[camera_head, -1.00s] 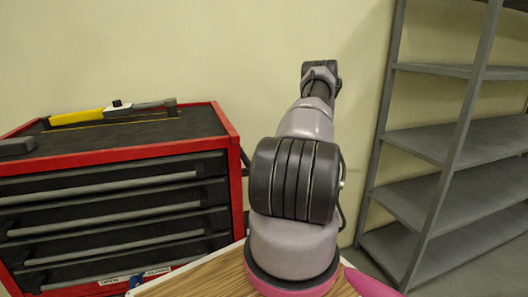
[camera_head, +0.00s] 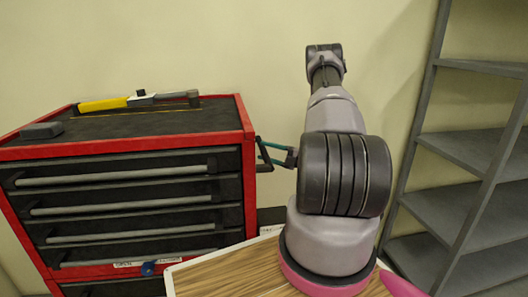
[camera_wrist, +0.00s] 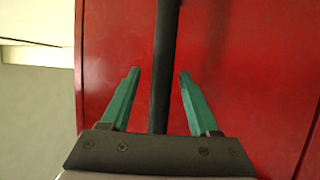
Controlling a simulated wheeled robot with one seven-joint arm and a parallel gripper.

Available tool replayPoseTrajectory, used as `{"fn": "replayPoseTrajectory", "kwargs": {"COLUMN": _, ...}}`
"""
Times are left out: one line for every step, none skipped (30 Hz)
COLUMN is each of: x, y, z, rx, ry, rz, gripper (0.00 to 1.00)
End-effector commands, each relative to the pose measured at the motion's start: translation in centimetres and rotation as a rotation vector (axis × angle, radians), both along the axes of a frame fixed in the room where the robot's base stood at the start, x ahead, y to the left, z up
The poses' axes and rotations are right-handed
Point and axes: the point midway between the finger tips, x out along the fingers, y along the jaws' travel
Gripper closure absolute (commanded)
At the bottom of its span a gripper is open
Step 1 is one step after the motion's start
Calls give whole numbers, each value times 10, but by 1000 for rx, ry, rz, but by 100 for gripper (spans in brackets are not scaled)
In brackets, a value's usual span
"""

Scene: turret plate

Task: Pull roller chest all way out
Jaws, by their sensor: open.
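The roller chest (camera_head: 246,200) is red with black drawers and stands at the left in the head view. A dark side handle (camera_head: 257,160) sticks out from its right side. My gripper (camera_head: 265,153) is beside that side, at the handle, with its teal fingers pointing left. In the wrist view, my gripper (camera_wrist: 160,73) is open, with one finger on each side of the dark handle bar (camera_wrist: 166,35). Gaps show between the bar and both fingers. The red side panel (camera_wrist: 235,60) lies behind them.
A yellow-handled tool (camera_head: 101,104) and a small dark block (camera_head: 41,131) lie on the chest's top. A wood-grained top (camera_head: 225,274) is close in front. A grey metal shelf (camera_head: 462,145) stands at the right. A plain wall is behind.

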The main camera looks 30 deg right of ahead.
Motion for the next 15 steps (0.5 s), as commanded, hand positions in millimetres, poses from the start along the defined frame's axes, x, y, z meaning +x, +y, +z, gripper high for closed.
{"fn": "replayPoseTrajectory", "kwargs": {"x": 3, "y": 4, "z": 1, "rx": -1, "ry": 0, "rz": 2, "gripper": 38}}
{"fn": "replayPoseTrajectory", "kwargs": {"x": 4, "y": 6, "z": 1, "rx": 0, "ry": 0, "rz": 2, "gripper": 38}}
{"fn": "replayPoseTrajectory", "kwargs": {"x": 6, "y": 7, "z": 2, "rx": 0, "ry": 0, "rz": 1, "gripper": 38}}
{"fn": "replayPoseTrajectory", "kwargs": {"x": 7, "y": 8, "z": 2, "rx": -1, "ry": -1, "rz": 0, "gripper": 38}}
{"fn": "replayPoseTrajectory", "kwargs": {"x": 7, "y": 9, "z": 2, "rx": -1, "ry": -1, "rz": 0, "gripper": 38}}
{"fn": "replayPoseTrajectory", "kwargs": {"x": 8, "y": 10, "z": 2, "rx": -1, "ry": -1, "rz": 0, "gripper": 38}}
{"fn": "replayPoseTrajectory", "kwargs": {"x": 8, "y": 10, "z": 3, "rx": -1, "ry": -1, "rz": 0, "gripper": 38}}
{"fn": "replayPoseTrajectory", "kwargs": {"x": 8, "y": 10, "z": 3, "rx": -1, "ry": -1, "rz": 0, "gripper": 38}}
{"fn": "replayPoseTrajectory", "kwargs": {"x": 8, "y": 10, "z": 3, "rx": 0, "ry": 0, "rz": 0, "gripper": 38}}
{"fn": "replayPoseTrajectory", "kwargs": {"x": 8, "y": 10, "z": 3, "rx": 0, "ry": 0, "rz": 0, "gripper": 38}}
{"fn": "replayPoseTrajectory", "kwargs": {"x": 8, "y": 10, "z": 2, "rx": 0, "ry": 0, "rz": 0, "gripper": 38}}
{"fn": "replayPoseTrajectory", "kwargs": {"x": 8, "y": 10, "z": 2, "rx": 0, "ry": 0, "rz": 0, "gripper": 38}}
{"fn": "replayPoseTrajectory", "kwargs": {"x": 8, "y": 10, "z": 2, "rx": 0, "ry": 0, "rz": 0, "gripper": 38}}
{"fn": "replayPoseTrajectory", "kwargs": {"x": 8, "y": 10, "z": 2, "rx": 0, "ry": 0, "rz": 0, "gripper": 50}}
{"fn": "replayPoseTrajectory", "kwargs": {"x": 8, "y": 10, "z": 2, "rx": 0, "ry": 0, "rz": 0, "gripper": 65}}
